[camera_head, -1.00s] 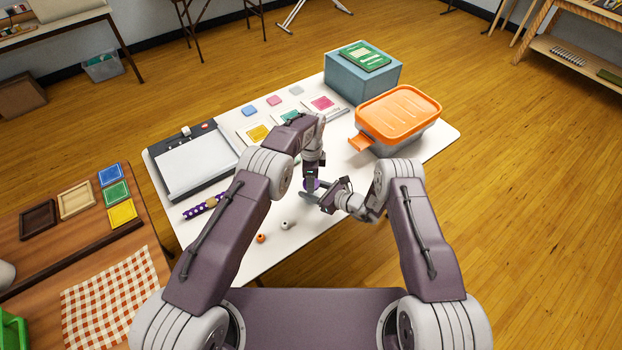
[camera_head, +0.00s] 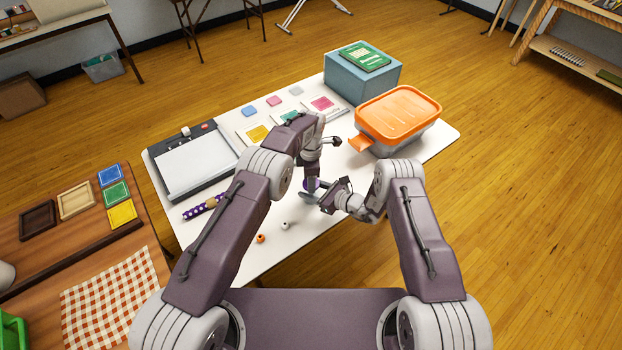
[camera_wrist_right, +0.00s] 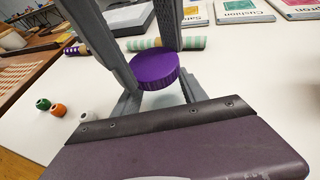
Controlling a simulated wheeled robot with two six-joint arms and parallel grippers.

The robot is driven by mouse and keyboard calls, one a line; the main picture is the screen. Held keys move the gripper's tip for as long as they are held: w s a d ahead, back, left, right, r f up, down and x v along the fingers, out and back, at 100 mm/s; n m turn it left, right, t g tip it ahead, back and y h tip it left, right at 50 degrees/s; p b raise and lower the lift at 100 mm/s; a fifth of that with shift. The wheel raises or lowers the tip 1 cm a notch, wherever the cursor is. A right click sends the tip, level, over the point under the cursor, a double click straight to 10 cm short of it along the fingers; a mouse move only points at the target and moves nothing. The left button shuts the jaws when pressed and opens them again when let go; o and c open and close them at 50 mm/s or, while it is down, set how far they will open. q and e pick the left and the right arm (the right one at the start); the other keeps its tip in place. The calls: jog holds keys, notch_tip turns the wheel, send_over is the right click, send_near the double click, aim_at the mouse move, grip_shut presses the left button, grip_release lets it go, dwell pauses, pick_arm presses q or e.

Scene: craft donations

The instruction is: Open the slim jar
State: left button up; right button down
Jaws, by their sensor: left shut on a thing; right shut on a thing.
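The slim jar's purple lid (camera_wrist_right: 157,71) shows upright in the right wrist view; the jar body below it is hidden by my right gripper's housing. In the head view only a small bit of purple (camera_head: 312,184) shows between the grippers. My left gripper (camera_head: 312,178) comes down from above, shut on the lid, with a grey finger at either side of it in the wrist view. My right gripper (camera_head: 318,197) is level and low over the table, shut on the jar body just under the lid. Whether the lid is loose cannot be told.
The white table (camera_head: 340,228) holds an orange-lidded box (camera_head: 398,108), a blue-grey box (camera_head: 350,84), a paper trimmer (camera_head: 195,163) and sample cards. A polka-dot roll (camera_head: 203,207) lies left. Small beads (camera_head: 260,239) lie at the front. A mint-striped roll (camera_wrist_right: 150,44) lies behind the lid.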

pick_arm(q)
jog(key=shift+n, duration=1.1)
jog(key=shift+r, duration=0.1)
jog(key=shift+r, duration=1.05)
jog(key=shift+r, duration=2)
pick_arm(e)
jog(key=c, duration=0.6)
grip_release()
jog(key=shift+o, duration=0.2)
